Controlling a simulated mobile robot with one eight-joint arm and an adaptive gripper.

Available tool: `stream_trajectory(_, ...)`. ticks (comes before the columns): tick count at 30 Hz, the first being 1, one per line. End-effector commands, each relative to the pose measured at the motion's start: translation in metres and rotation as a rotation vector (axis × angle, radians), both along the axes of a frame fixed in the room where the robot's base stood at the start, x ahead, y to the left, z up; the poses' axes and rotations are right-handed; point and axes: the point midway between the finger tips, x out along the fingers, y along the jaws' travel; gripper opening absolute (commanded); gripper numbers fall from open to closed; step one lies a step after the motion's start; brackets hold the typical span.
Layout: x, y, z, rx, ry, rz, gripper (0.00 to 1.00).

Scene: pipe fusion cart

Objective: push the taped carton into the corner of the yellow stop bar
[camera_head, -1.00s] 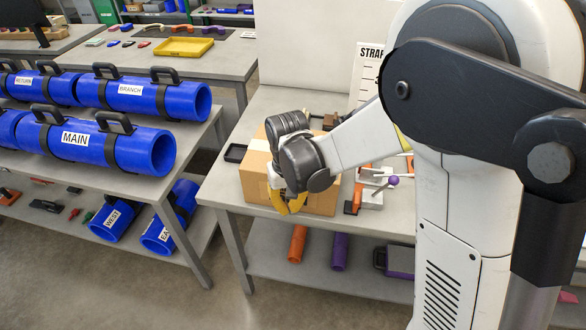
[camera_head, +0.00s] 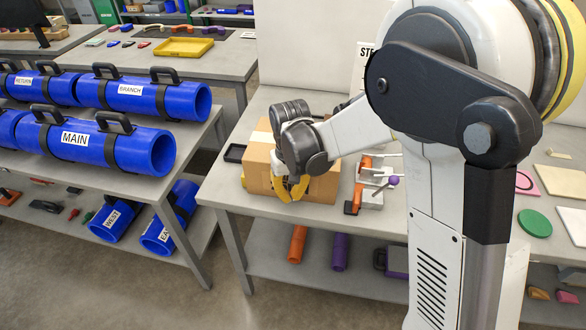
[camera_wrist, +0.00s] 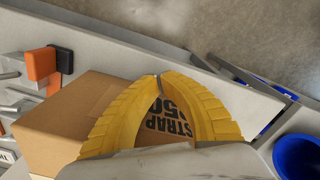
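The taped carton (camera_head: 322,188) is a brown box on the right-hand workbench, with pale tape on top. In the wrist view the carton (camera_wrist: 55,125) shows black print, partly "STRAP", behind my fingers. My gripper (camera_head: 292,192) has curved yellow fingers and is at the carton's near side, low in front of it. In the wrist view the tips of my gripper (camera_wrist: 158,77) meet, with nothing held between them. Whether the fingers touch the carton I cannot tell.
Orange-and-grey clamps (camera_head: 370,184) stand close right of the carton. A small black tray (camera_head: 235,153) lies to its left. The bench's front edge (camera_head: 300,222) is near. Blue pipes (camera_head: 110,142) lie on the rack at left.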

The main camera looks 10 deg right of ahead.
Motion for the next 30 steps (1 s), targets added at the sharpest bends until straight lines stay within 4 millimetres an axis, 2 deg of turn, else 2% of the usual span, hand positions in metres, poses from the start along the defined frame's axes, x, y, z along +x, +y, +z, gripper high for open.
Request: stream_trajectory(30,0.04,-0.011,0.0,0.0,-0.001,0.0,0.0)
